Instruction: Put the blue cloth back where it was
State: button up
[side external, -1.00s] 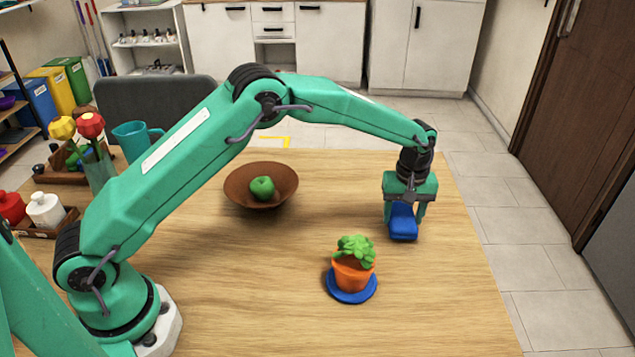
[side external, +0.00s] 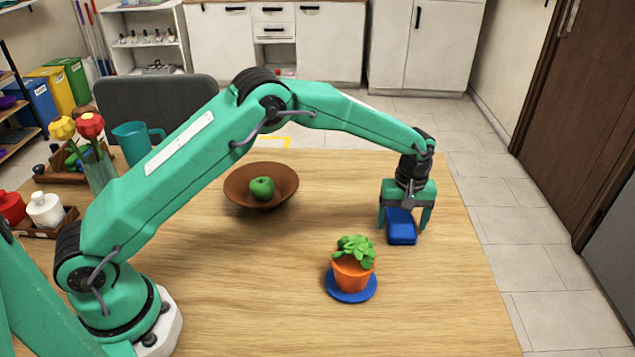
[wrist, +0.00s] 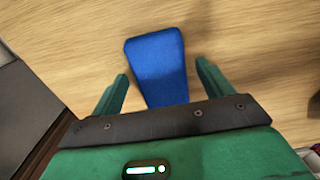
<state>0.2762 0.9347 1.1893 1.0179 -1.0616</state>
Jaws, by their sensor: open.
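The blue cloth (side external: 401,228) is a folded blue block lying on the wooden table near its right edge. In the wrist view the cloth (wrist: 157,66) lies between and beyond my two fingers, with a gap to each. My gripper (side external: 405,224) is open, its fingers pointing down on either side of the cloth's near-arm end. It also shows in the wrist view (wrist: 160,82). Part of the cloth is hidden behind my gripper body.
A potted plant (side external: 354,265) on a blue saucer (side external: 349,292) stands in front and left of the cloth. A brown bowl (side external: 238,192) with a green apple (side external: 262,188) is farther left. The table (side external: 440,310) is bare at the front right.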

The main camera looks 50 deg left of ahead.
aim_at(402, 223)
notch_tip(402, 223, up, 12)
jog(key=shift+r, duration=0.15)
dwell(0.7)
dwell(0.5)
jog(key=s+a+r+m+t, duration=0.35)
jog(key=s+a+r, duration=0.65)
jog(key=s+r, duration=0.5)
jog(key=s+a+f+m+t, duration=0.1)
jog(key=s+a+f+m, duration=0.1)
jog(key=s, duration=0.8)
jog(key=s+a+f+m+t, duration=0.1)
jog(key=s+a+m, duration=0.2)
jog(key=s, duration=0.7)
jog(key=shift+a+f, duration=0.4)
jog(key=shift+a, duration=0.2)
